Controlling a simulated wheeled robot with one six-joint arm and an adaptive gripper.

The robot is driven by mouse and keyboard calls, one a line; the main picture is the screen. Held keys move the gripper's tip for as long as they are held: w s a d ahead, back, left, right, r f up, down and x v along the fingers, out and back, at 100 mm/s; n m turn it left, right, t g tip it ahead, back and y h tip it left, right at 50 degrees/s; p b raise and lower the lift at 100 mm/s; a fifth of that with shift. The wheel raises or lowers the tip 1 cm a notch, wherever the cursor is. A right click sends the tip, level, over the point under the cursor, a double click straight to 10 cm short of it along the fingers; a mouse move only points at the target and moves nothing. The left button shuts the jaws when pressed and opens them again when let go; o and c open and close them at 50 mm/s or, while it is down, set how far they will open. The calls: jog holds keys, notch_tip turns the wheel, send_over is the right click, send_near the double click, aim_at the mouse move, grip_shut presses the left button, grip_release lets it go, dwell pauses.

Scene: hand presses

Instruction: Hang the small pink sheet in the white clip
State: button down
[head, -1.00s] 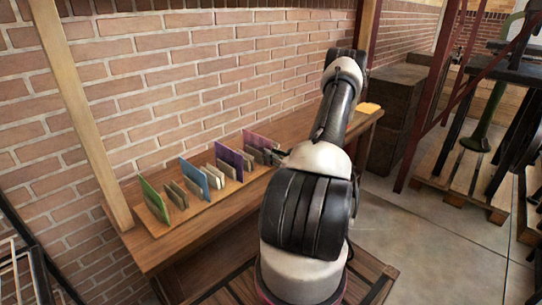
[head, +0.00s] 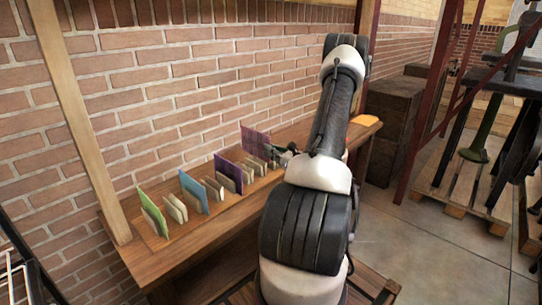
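My gripper (head: 285,152) shows small and dark beside my arm, near the right end of a wooden rack on the bench. It is close to the last cream cards and the plum sheet (head: 256,140); I cannot tell whether it touches them. Its fingers are too small and partly hidden to show whether they are open or hold anything. I cannot make out a small pink sheet or a white clip in this view; my arm hides part of the bench.
The rack on the wooden bench (head: 160,262) also holds a green sheet (head: 153,214), a blue sheet (head: 194,192), a purple sheet (head: 228,173) and several small cream cards. An orange sheet (head: 366,120) lies at the bench's right end. Wooden posts and a brick wall border the bench.

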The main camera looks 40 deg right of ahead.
jog(key=s, duration=0.7)
jog(key=shift+d, duration=0.25)
dwell(0.3)
dwell(0.4)
jog(key=w+a+r+m+h, duration=0.1)
jog(key=w+a+r, duration=0.2)
jog(key=w+a, duration=0.4)
jog(key=w+a+r+h, duration=0.1)
jog(key=w+a+r, duration=0.2)
jog(key=w+a, duration=0.35)
jog(key=w+a+r+n+y, duration=0.1)
jog(key=a+r+y, duration=0.1)
jog(key=a, duration=0.8)
jog(key=w+a+r+n+y, duration=0.2)
jog(key=a+r+y, duration=0.1)
jog(key=a, duration=0.7)
jog(key=shift+w+a+r+n+g+y, duration=0.15)
jog(key=shift+a+n+g+y, duration=0.15)
jog(key=shift+a+g+y, duration=0.15)
